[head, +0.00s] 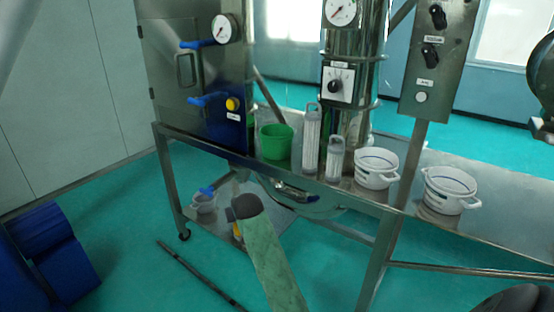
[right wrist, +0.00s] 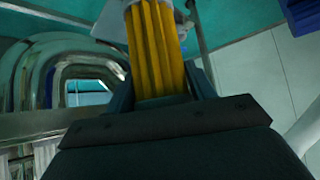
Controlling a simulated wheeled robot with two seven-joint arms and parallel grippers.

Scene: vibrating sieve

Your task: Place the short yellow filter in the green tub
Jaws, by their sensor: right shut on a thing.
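The short yellow filter (right wrist: 160,50) is ribbed and fills the space between the fingers of my right gripper (right wrist: 163,82) in the right wrist view. My right gripper is shut on it. In the head view my forearm reaches up from the bottom centre, and only a small yellow patch (head: 238,232) shows beside it, so the gripper and most of the filter are hidden. The green tub (head: 276,142) stands upright on the steel bench, above and beyond the arm's end. My left gripper is not in view.
Two clear cylindrical filters (head: 311,140) (head: 334,160) stand just right of the tub. Two white bowls (head: 376,168) (head: 449,190) sit farther right on the bench (head: 500,222). A steel cabinet with blue handles (head: 205,100) rises behind on the left. The bench's front edge lies between arm and tub.

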